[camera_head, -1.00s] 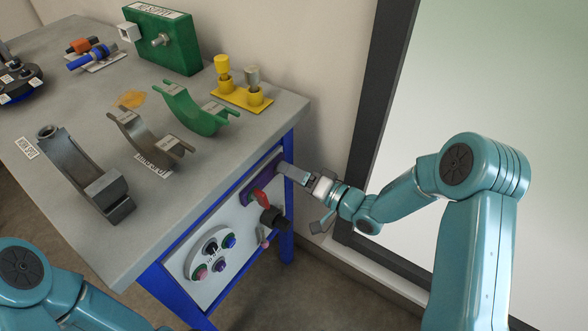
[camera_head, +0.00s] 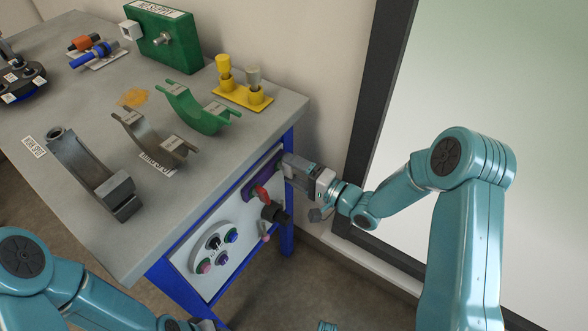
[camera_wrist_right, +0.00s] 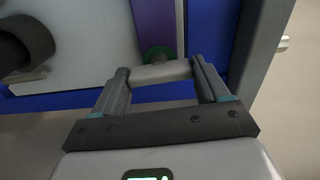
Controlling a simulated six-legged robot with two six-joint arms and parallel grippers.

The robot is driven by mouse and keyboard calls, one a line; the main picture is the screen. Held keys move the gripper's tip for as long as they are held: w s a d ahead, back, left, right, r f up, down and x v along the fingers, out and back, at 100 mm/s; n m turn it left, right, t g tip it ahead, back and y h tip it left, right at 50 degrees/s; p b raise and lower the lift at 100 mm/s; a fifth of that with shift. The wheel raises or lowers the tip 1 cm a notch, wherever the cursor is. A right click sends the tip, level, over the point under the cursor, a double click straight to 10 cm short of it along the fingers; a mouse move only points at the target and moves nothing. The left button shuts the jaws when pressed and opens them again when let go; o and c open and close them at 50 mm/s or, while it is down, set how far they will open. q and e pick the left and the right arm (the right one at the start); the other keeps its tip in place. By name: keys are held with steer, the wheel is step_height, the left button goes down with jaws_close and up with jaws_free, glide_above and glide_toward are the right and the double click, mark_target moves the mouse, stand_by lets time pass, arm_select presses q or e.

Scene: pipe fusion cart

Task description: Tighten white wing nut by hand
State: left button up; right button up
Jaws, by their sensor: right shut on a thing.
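The white wing nut shows in the right wrist view as a pale grey-white bar (camera_wrist_right: 160,73). It lies crosswise in front of a green round base (camera_wrist_right: 158,54) on a purple strip (camera_wrist_right: 156,22). My right gripper (camera_wrist_right: 164,82) is shut on the bar, one finger at each end. In the head view my right gripper (camera_head: 287,164) reaches the right end of the purple strip (camera_head: 262,175) on the cart's front panel, and the nut is hidden there. My left gripper (camera_head: 203,325) only just shows at the bottom edge; its fingers are out of frame.
A red handle (camera_head: 262,194) and a black pipe stub (camera_head: 273,213) stick out of the panel close to my right gripper. A round knob cluster (camera_head: 215,249) sits lower left. The cart top (camera_head: 215,165) holds clamp halves and a yellow stand (camera_head: 243,95). A wall is at the right.

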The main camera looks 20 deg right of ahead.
steer(key=o, duration=1.1)
steer(key=shift+c, duration=0.2)
steer(key=shift+s+d, duration=0.1)
steer(key=v, duration=1.6)
steer(key=shift+p, duration=0.45)
steer(key=shift+s+d, duration=0.1)
